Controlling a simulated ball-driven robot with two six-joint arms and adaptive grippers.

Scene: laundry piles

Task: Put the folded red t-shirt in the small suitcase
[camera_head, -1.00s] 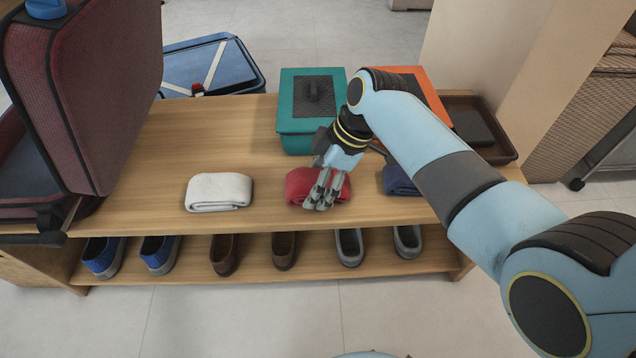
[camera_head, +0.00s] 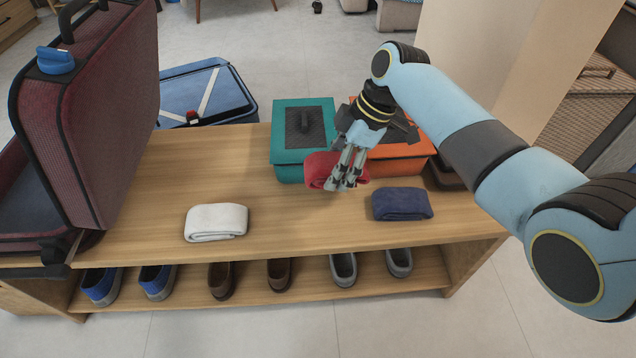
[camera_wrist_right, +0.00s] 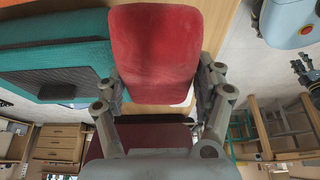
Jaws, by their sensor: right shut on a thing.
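The folded red t-shirt (camera_head: 322,168) is held above the wooden bench, in front of the teal and orange boxes. My right gripper (camera_head: 346,178) is shut on it; in the right wrist view the red cloth (camera_wrist_right: 155,50) sits between the two fingers (camera_wrist_right: 160,95). An open dark red suitcase (camera_head: 92,110) stands at the left end of the bench, its lid upright. Which suitcase is the small one is not certain; a blue open suitcase (camera_head: 240,112) lies on the floor behind the bench. My left gripper is not in view.
A folded white cloth (camera_head: 216,222) and a folded navy cloth (camera_head: 402,204) lie on the bench (camera_head: 290,225). A teal box (camera_head: 290,158) and an orange box (camera_head: 410,160) stand at the back. Shoes (camera_head: 279,274) fill the lower shelf. The bench's middle left is clear.

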